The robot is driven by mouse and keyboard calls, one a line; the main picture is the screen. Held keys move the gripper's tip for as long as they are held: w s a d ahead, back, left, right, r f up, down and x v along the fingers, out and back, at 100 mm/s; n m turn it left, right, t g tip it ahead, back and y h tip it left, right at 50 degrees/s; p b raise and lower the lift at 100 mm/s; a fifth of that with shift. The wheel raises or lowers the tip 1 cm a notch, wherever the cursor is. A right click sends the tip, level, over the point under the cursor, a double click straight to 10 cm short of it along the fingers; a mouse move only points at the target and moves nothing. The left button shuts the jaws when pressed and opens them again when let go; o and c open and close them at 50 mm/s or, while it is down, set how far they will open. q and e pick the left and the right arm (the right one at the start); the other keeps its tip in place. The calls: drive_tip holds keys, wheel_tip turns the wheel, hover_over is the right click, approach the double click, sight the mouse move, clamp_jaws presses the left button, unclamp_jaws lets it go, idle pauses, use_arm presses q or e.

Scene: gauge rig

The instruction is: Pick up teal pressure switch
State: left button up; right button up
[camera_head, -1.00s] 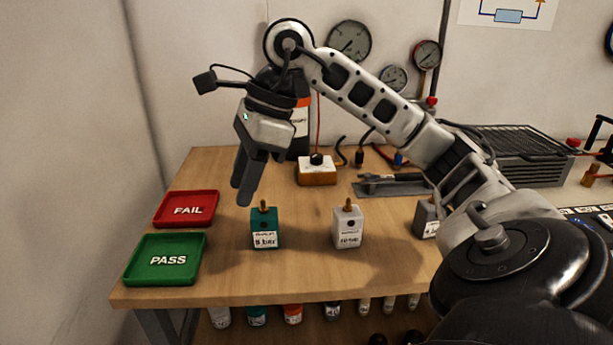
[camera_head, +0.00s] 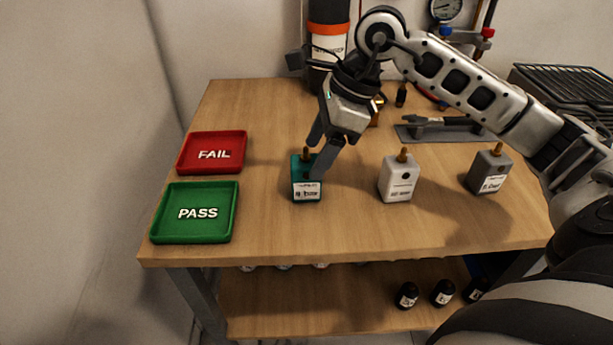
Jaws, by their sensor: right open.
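The teal pressure switch (camera_head: 306,188) stands upright on the wooden table, with a brass fitting on top and a white label on its front. My right gripper (camera_head: 313,160) is open and points down at it. One finger is behind the brass fitting and the other overlaps the switch's right side. I cannot tell whether either finger touches it. The upper right part of the switch is hidden by the finger. My left gripper is not in view.
A white switch (camera_head: 398,180) and a grey switch (camera_head: 489,172) stand to the right. A red FAIL tray (camera_head: 240,137) and a green PASS tray (camera_head: 233,230) lie to the left. An orange-banded cylinder (camera_head: 328,30) stands behind. The table's front is clear.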

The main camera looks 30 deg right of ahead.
sight(312, 161)
drive_tip(key=shift+x, duration=2.75)
drive_tip(key=c, duration=1.2)
